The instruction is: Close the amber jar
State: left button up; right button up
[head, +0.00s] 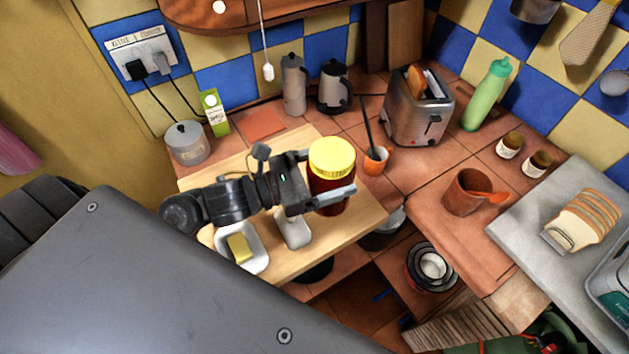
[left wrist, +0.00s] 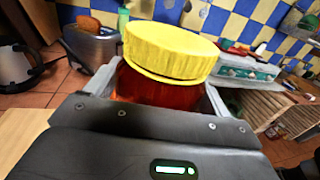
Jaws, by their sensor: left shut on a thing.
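The amber jar (head: 322,183) has a dark red-brown body and stands upright over the wooden board (head: 365,222). Its wide yellow lid (head: 332,157) sits on top of the mouth. I cannot tell whether the lid is screwed tight. My left gripper (head: 326,178) is shut around the jar's body below the lid, one finger on each side. In the left wrist view the jar body (left wrist: 150,92) is between the fingers and the yellow lid (left wrist: 170,48) is above them. I cannot tell whether the jar touches the board. My right gripper is not in view.
A butter dish (head: 258,262) is on the board near my left arm. An orange cup (head: 377,162) is just right of the jar. A toaster (head: 418,112), kettle (head: 333,88) and grey pot (head: 187,143) stand farther back. A brown mug (head: 465,192) is on the right.

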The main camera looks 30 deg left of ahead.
pick_arm(q)
jog(key=w+a+f+b, duration=0.9)
jog(key=w+b, duration=0.1)
dwell(0.4)
jog(key=f, duration=0.2)
jog(key=f+p, duration=0.1)
jog(key=shift+w+a+f, duration=0.15)
jog(key=shift+w+f, duration=0.1)
jog(key=shift+f, duration=0.1)
